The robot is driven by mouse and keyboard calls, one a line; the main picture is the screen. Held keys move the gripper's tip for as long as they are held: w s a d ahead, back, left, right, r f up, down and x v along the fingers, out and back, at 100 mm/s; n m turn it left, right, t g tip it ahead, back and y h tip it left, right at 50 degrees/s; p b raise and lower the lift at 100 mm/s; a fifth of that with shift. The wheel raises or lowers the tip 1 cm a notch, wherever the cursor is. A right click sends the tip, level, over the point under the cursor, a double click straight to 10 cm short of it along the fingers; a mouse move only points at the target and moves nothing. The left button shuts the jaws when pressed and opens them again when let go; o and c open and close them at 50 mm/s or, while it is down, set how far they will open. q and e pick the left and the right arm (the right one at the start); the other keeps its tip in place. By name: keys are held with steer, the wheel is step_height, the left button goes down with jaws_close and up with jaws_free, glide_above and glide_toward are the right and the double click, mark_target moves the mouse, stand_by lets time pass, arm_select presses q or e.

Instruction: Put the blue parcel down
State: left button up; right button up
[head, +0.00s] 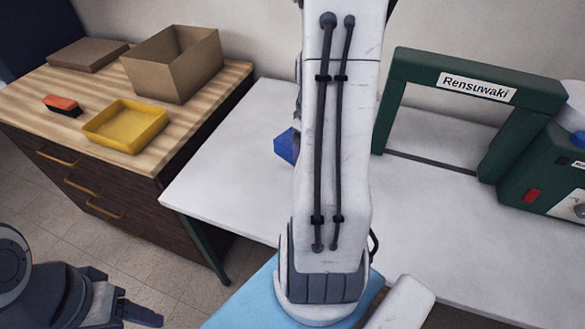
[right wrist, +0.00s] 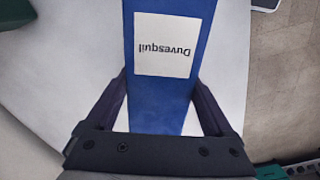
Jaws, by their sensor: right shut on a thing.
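The blue parcel (right wrist: 158,112) carries a white label reading "Duvesquil" in the right wrist view. My right gripper (right wrist: 158,88) is shut on it, with one finger along each side. In the head view only a blue corner of the parcel (head: 285,147) shows, left of my right arm and over the white table (head: 440,235). My right arm hides the rest of it and the gripper there. Whether the parcel touches the table I cannot tell. My left gripper (head: 135,305) is at the bottom left, away from the parcel; its finger opening is unclear.
A green frame marked "Rensuwaki" (head: 477,87) and a green machine (head: 545,170) stand on the table at right. A wooden cabinet (head: 60,165) at left holds an open box (head: 165,75), yellow tray (head: 125,143), brush (head: 62,105) and flat brown box (head: 88,54). The table's front area is clear.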

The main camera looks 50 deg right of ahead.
glide_above(270, 185)
step_height(270, 185, down, 6)
steer(key=shift+f+p, duration=0.25)
steer(key=shift+p, duration=0.1)
steer(key=shift+f, duration=2.05)
steer(key=shift+f, duration=0.2)
steer(key=o, duration=1.5)
steer(key=shift+r, duration=0.15)
